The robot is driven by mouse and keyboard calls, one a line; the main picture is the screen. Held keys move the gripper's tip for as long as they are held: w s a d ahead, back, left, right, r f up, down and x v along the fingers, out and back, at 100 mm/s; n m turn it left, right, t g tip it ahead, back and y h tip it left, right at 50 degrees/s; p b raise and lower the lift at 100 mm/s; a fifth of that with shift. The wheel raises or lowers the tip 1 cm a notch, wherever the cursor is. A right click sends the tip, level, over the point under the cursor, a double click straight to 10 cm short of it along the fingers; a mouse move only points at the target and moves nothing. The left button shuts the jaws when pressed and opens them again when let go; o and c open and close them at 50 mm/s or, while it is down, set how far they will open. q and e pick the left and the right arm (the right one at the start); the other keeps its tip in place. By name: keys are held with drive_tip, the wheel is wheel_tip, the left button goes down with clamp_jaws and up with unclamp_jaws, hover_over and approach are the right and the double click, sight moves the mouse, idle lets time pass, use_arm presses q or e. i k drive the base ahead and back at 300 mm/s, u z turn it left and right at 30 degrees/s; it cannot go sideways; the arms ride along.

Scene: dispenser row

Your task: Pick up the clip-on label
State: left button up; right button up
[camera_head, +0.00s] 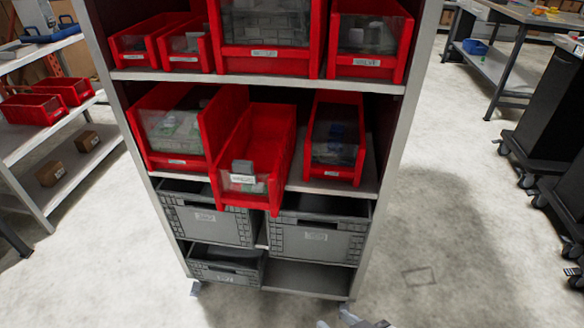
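A small label (243,179) with a white face and dark print sits at the front of the middle red bin (266,140) on the shelf's middle level. A grey block-like piece (242,167) shows directly above it; I cannot tell whether it is part of the clip-on label or lies behind it. This bin juts out further than its neighbours. My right gripper (334,319) shows only at the bottom edge, low and well apart from the bin. Its two fingertips are spread with nothing visible between them. My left gripper is out of view.
Other labelled red bins (335,138) stand beside and above the middle bin. A side rack (60,145) stands left, dark wheeled carts (548,110) right. The floor before the shelf is clear.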

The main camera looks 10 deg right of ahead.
sight(242, 170)
drive_tip(key=k, duration=0.5)
drive_tip(key=u, duration=1.95)
drive_tip(key=i, duration=1.55)
drive_tip(key=z, duration=2.15)
